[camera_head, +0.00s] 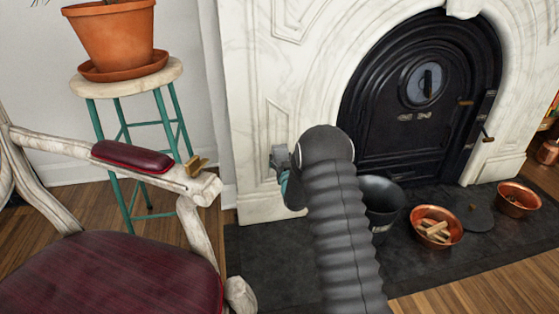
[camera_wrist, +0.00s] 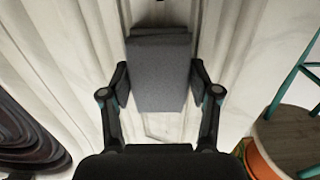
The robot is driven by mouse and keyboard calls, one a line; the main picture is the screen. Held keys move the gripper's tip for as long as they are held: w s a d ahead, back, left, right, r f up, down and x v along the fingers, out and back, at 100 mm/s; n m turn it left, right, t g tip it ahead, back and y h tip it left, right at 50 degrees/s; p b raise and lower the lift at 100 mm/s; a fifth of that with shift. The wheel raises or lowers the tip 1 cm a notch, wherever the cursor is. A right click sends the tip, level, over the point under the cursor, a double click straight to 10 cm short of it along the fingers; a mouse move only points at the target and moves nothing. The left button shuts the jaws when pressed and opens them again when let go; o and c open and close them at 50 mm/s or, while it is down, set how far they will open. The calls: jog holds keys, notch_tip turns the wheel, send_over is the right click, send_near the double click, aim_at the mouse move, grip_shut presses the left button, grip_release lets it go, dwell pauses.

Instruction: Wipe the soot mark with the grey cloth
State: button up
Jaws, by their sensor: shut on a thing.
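My gripper (camera_wrist: 160,84) is shut on the grey cloth (camera_wrist: 158,62), which looks folded into a thick pad between the two fingers. In the head view the cloth (camera_head: 281,158) shows as a small grey block at the left pillar of the white marble fireplace (camera_head: 245,90). My arm hides most of my gripper there. In the wrist view the cloth is in front of the marble; I cannot tell whether it touches.
A wooden armchair (camera_head: 105,270) with red upholstery stands at left. A teal-legged stool (camera_head: 158,84) holds a potted plant (camera_head: 112,35). A black bucket (camera_head: 383,205) and copper bowls (camera_head: 436,227) stand on the dark hearth (camera_head: 275,265), before the black fireplace door (camera_head: 400,95).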

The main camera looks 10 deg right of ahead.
jog(key=shift+a, duration=0.15)
jog(key=shift+w+a+r, duration=0.1)
jog(key=shift+w+a, duration=0.05)
jog(key=shift+a, duration=0.9)
jog(key=shift+w+a, duration=0.1)
jog(key=shift+a, duration=0.95)
jog(key=shift+c, duration=0.5)
send_near(268, 154)
jog(key=shift+w+d, duration=0.15)
jog(key=s, duration=0.3)
